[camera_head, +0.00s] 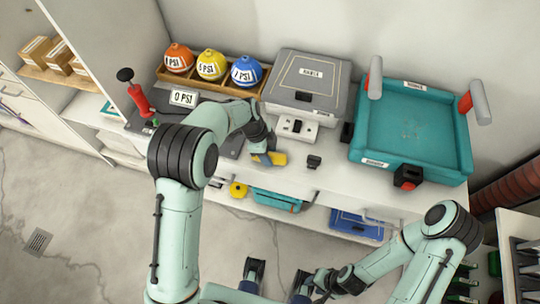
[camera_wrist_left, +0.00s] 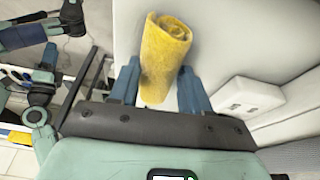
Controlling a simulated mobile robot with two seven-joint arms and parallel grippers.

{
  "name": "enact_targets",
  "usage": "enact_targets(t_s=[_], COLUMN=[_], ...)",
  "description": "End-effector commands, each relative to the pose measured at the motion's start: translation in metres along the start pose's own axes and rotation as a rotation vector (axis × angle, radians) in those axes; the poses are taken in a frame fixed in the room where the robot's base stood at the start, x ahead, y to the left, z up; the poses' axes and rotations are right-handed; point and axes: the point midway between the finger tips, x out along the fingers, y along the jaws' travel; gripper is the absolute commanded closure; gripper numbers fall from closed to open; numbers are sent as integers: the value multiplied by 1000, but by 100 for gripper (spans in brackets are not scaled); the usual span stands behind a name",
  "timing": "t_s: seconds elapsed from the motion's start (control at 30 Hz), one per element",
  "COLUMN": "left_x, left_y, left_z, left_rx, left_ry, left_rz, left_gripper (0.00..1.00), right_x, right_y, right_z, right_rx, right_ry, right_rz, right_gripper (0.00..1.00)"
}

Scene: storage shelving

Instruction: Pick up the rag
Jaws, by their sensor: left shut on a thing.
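The rag is a yellow, rolled-up cloth. In the left wrist view the rag (camera_wrist_left: 163,55) stands out lengthwise between the two blue fingers of my left gripper (camera_wrist_left: 160,85), which is shut on it. In the head view the rag (camera_head: 275,158) shows as a small yellow patch at the left gripper (camera_head: 264,157), over the front part of the white worktop; the arm and gripper hide part of it. My right gripper (camera_head: 322,281) is low in the head view, away from the worktop, and its finger opening is unclear.
On the worktop (camera_head: 325,180) stand a grey case (camera_head: 310,82), a white socket block (camera_head: 296,128), a teal tray (camera_head: 411,128), a small black item (camera_head: 314,162) and a wooden rack with orange, yellow and blue balls. A red-handled lever (camera_head: 137,98) is at left.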

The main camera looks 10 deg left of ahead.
Motion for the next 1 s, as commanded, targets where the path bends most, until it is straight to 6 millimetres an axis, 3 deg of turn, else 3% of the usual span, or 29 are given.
enact_targets(t_s=[0.27, 0.47, 0.57, 1.0], left_x=[-2, -20, -38, -155], left_y=[0, -1, -1, -1], left_z=[-1, -7, -13, -48], left_rx=[1, 2, 3, 2], left_ry=[1, 3, 4, 2], left_rz=[-1, -4, -6, -5], left_gripper=[83, 83, 83, 83], right_x=[0, -2, -4, -16], right_y=[0, -1, -1, -6], right_z=[0, 0, 0, -2], right_rx=[0, 0, 0, -2], right_ry=[0, 1, 1, 6], right_rz=[0, 0, 0, -2], right_gripper=[60, 60, 60, 60])
